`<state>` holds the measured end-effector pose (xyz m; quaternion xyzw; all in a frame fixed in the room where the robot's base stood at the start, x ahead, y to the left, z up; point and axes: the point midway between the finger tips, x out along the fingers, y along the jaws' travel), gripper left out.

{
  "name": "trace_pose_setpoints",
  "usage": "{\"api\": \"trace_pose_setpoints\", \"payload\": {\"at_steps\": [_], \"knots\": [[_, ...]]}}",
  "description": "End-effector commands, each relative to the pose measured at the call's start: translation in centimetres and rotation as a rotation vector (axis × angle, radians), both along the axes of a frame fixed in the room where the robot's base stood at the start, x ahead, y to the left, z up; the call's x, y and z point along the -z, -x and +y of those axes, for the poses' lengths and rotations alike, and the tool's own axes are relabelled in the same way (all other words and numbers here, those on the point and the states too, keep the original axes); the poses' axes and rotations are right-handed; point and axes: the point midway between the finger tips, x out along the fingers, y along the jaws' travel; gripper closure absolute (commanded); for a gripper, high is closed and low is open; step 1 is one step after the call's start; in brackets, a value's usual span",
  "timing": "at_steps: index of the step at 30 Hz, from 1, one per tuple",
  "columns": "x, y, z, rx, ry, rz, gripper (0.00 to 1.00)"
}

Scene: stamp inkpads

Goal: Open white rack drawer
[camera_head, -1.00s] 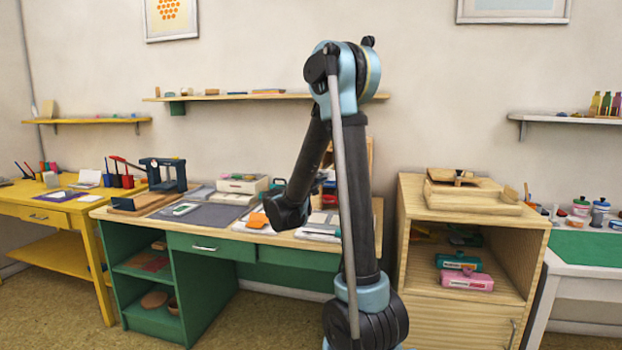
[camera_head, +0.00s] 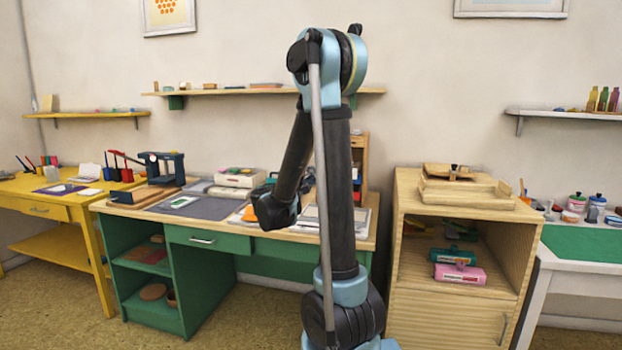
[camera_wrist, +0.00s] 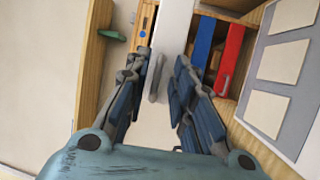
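In the wrist view, a white drawer front (camera_wrist: 174,30) with a grey bar handle (camera_wrist: 156,78) lies ahead of my gripper. My gripper (camera_wrist: 158,72) is open and empty, with one finger on each side of the handle in the picture. I cannot tell whether the fingers touch it. A blue drawer (camera_wrist: 204,38) and a red drawer (camera_wrist: 229,52) are to the right of the white one. In the head view, the wooden rack (camera_head: 360,150) stands on the green desk, mostly hidden behind my arm. My gripper's fingertips are not clear there.
The green desk (camera_head: 205,240) holds a dark grey mat (camera_head: 200,208) and a small white box (camera_head: 238,177). A wooden cabinet (camera_head: 450,310) stands to its right, with pink (camera_head: 460,274) and teal boxes on its shelf. A wall shelf (camera_head: 225,91) runs above the desk.

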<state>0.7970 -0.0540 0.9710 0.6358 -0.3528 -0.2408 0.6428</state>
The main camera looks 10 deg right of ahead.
Motion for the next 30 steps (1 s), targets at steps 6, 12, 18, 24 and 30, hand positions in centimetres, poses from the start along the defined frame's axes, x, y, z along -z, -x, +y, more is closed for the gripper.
{"api": "trace_pose_setpoints", "payload": {"at_steps": [6,12,18,24,30], "knots": [[-0.1,0.0,0.1,-0.001,0.002,-0.001,0.74],[0.0,0.2,0.5,-0.003,0.003,-0.001,0.74],[0.3,1.6,2.2,-0.006,0.003,0.0,0.74],[0.8,3.5,4.4,-0.006,0.002,-0.001,0.74],[1.2,5.3,6.5,-0.005,0.002,-0.001,0.74]]}}
